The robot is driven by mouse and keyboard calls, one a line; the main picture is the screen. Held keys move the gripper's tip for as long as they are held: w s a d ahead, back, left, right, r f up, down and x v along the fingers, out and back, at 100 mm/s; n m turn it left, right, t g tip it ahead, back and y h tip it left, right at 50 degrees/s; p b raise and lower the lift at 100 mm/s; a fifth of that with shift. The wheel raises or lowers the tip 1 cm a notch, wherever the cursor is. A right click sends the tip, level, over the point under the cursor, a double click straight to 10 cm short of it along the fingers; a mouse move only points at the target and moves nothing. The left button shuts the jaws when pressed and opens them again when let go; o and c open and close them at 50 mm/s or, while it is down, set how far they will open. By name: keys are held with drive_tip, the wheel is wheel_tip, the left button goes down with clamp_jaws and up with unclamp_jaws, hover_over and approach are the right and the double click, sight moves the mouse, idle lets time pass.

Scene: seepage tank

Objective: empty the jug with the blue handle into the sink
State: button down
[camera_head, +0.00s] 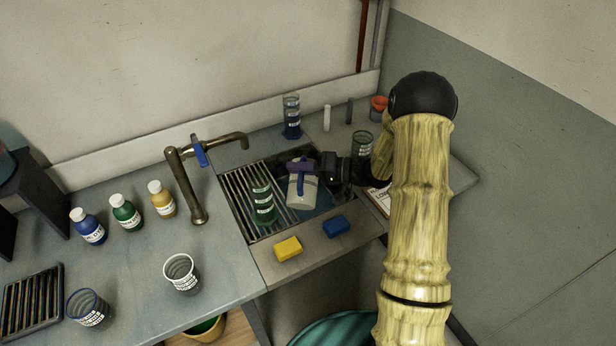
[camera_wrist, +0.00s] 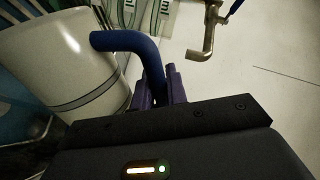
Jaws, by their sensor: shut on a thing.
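The jug (camera_head: 301,190) is whitish with a blue handle. In the head view it is over the sink (camera_head: 322,196), beside the ribbed rack. My gripper (camera_head: 300,165) is shut on the blue handle. In the wrist view the jug (camera_wrist: 62,62) lies at the left with a grey band, and its blue handle (camera_wrist: 130,45) runs into the purple fingers of my gripper (camera_wrist: 160,88). The jug looks near upright in the head view. Its contents and whether its base touches anything cannot be told.
A ribbed rack (camera_head: 236,192) holds a green-filled cylinder (camera_head: 263,203) left of the jug. The tap (camera_head: 184,187) stands farther left. A yellow sponge (camera_head: 288,248) and a blue sponge (camera_head: 336,226) lie on the front ledge. A blue-filled cylinder (camera_head: 291,118) stands behind.

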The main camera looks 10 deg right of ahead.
drive_tip(key=shift+w+d+m, duration=0.15)
drive_tip(key=shift+w+m, duration=0.3)
drive_tip(key=shift+m, duration=0.05)
idle(0.7)
drive_tip(key=shift+w+d+f, duration=0.1)
drive_tip(key=shift+w+f, duration=0.15)
drive_tip(key=shift+w, duration=0.15)
drive_tip(key=shift+w+d+f+m+g, duration=0.2)
drive_tip(key=shift+w+f+m, duration=0.2)
drive_tip(key=shift+w, duration=0.2)
drive_tip(key=shift+w+d+f+m+g, duration=0.15)
drive_tip(key=shift+w+f+m, duration=0.2)
drive_tip(key=shift+w, duration=0.2)
drive_tip(key=shift+r, duration=0.1)
drive_tip(key=shift+w+d+r+m, duration=0.25)
drive_tip(key=shift+w+r+m, duration=0.1)
drive_tip(key=shift+w+m, duration=0.35)
drive_tip(key=shift+w+d+r+m, duration=0.1)
drive_tip(key=shift+w+m, duration=0.15)
drive_tip(key=shift+w, duration=0.1)
drive_tip(key=s+n, duration=0.1)
drive_tip(key=s+a+n, duration=0.1)
drive_tip(key=s, duration=0.1)
drive_tip(key=shift+f, duration=0.2)
drive_tip(key=shift+s, duration=0.1)
